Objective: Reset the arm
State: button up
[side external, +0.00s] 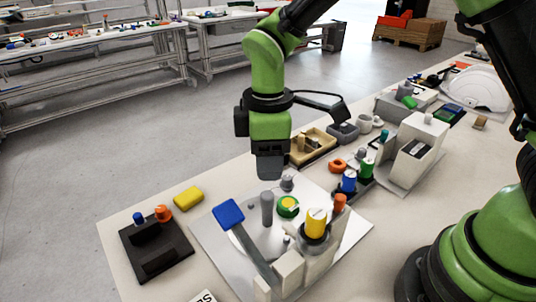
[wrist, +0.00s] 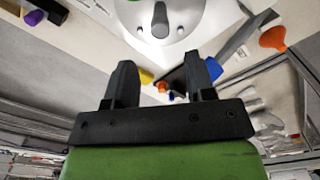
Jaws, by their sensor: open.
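My gripper (side external: 270,172) hangs pointing down from my green arm above the grey plate (side external: 215,235) on the table. Its fingers are hard to make out in the side view. In the wrist view my gripper (wrist: 162,72) shows two black fingers spread apart with nothing between them. The plate bears a grey post (side external: 267,208), a green and yellow round part (side external: 288,206), a yellow cylinder (side external: 316,222) and a lever with a blue end (side external: 229,213). A white dome-like shell (side external: 478,88) stands at the far right of the table, well away from my gripper.
A yellow block (side external: 188,198) and a black base (side external: 155,248) with blue and orange knobs are left of the plate. A beige tray (side external: 312,147), an orange ring (side external: 338,165) and a grey-white fixture (side external: 415,155) stand behind and to the right. The front right tabletop is clear.

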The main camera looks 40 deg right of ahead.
jog(key=s+d+r+m+t+y, duration=0.1)
jog(key=s+d+r+m+t, duration=0.2)
jog(key=s+r+m, duration=0.4)
jog(key=s+d+r+m+t+y, duration=0.1)
jog(key=s+d+r+m+t, duration=0.3)
jog(key=s+d+r+m, duration=0.2)
jog(key=shift+s+r+m, duration=1)
jog(key=shift+s+r, duration=0.3)
jog(key=shift+s, duration=0.75)
jog(key=shift+d, duration=0.1)
